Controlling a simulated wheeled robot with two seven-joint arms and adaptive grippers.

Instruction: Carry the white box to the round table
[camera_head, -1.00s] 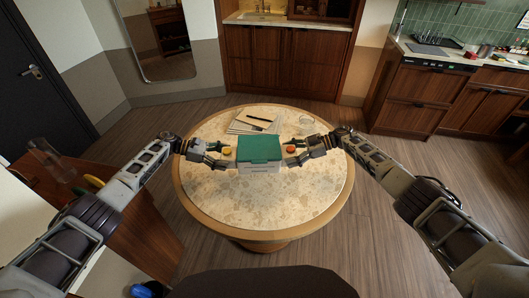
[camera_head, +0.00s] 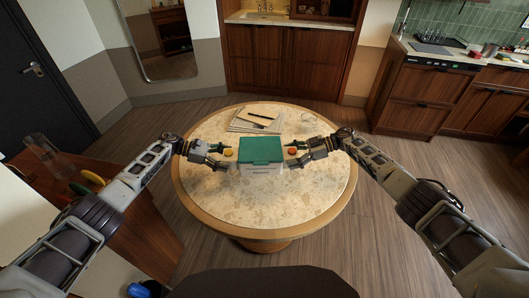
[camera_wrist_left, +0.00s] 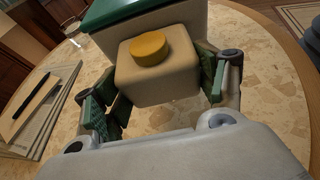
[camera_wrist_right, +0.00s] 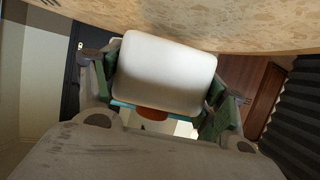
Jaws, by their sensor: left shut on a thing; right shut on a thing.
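The white box (camera_head: 261,170) with a green lid (camera_head: 260,149) is over the near-middle part of the round table (camera_head: 215,212). I cannot tell whether its base touches the tabletop. My left gripper (camera_head: 222,157) is shut on the box's left side block, which has a yellow knob (camera_wrist_left: 148,48) on top; the fingers flank the block in the left wrist view (camera_wrist_left: 160,92). My right gripper (camera_head: 297,155) is shut on the right side block, which has an orange knob (camera_head: 292,151). That block shows pale between the fingers in the right wrist view (camera_wrist_right: 165,75).
Papers with a dark pen (camera_head: 258,119) lie on the table behind the box. A clear glass (camera_head: 308,121) appears at the back right. A wooden cabinet (camera_head: 130,235) with a glass jug (camera_head: 40,148) stands at left. The tabletop's front and right are clear.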

